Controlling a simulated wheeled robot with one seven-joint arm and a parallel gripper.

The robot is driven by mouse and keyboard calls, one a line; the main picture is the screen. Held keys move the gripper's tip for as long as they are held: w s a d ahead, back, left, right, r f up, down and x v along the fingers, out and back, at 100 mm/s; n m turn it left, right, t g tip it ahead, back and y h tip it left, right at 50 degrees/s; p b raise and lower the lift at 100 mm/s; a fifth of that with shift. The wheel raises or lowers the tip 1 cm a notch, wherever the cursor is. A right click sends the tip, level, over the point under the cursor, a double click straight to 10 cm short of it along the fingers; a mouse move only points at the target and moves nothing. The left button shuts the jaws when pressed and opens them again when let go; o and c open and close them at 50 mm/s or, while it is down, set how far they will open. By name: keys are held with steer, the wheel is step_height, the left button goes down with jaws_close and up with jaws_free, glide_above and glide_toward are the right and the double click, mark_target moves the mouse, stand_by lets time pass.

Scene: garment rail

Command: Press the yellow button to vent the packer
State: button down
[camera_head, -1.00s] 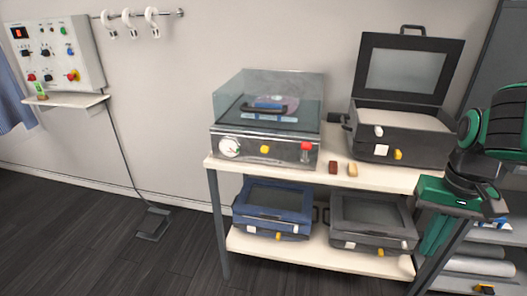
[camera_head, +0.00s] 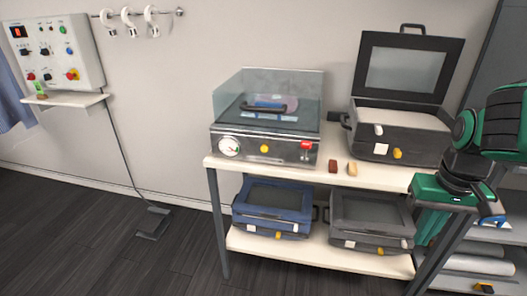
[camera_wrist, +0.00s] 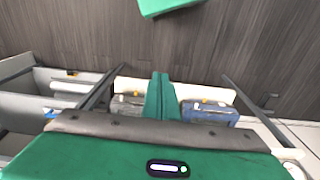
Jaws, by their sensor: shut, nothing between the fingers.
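The packer (camera_head: 230,133) is a metal box with a raised clear cover, on the table's top shelf. The yellow button (camera_head: 264,149) is on its front, between a round white gauge (camera_head: 229,146) and a red-topped control (camera_head: 306,145). My gripper (camera_head: 428,243) is at the table's right front edge, pointing down, well to the right of the button. In the wrist view its green fingers (camera_wrist: 160,80) are together with nothing between them. The packer and button are not visible in the wrist view.
An open black case (camera_head: 372,150) stands right of the packer, with a brown block (camera_head: 333,167) and a tan block (camera_head: 352,169) between. A blue case (camera_head: 272,212) and a grey case (camera_head: 368,225) sit on the lower shelf.

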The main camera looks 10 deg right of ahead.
mark_target(264, 149)
steer(key=w+a+f+n+t, duration=0.1)
steer(key=w+a+n+t, duration=0.2)
steer(key=w, duration=0.5)
steer(key=w+a+f+n+t, duration=0.1)
steer(key=w+a+n, duration=0.1)
steer(key=w+n, duration=0.35)
steer(key=w+a+f+n+t, duration=0.2)
steer(key=w+a+n, duration=0.1)
steer(key=w, duration=0.6)
steer(key=w+a+n+t+y, duration=0.2)
steer(key=w+a+n, duration=0.3)
steer(key=a, duration=0.6)
steer(key=w+a+n+t+y, duration=0.2)
steer(key=w+a+n, duration=0.4)
steer(key=a, duration=0.5)
steer(key=shift+a+r+t, duration=0.2)
steer(key=shift+a+t, duration=0.15)
steer(key=shift+t, duration=0.55)
steer(key=shift+w, duration=0.1)
steer(key=shift+w+d, duration=0.55)
steer(key=shift+w, duration=0.8)
steer(key=shift+w+d, duration=0.55)
steer(key=shift+w, duration=0.75)
steer(key=shift+w+d, duration=0.55)
steer(key=shift+w, duration=0.8)
steer(key=shift+w+d, duration=0.1)
steer(key=shift+w+d, duration=0.1)
steer(key=shift+w, duration=0.1)
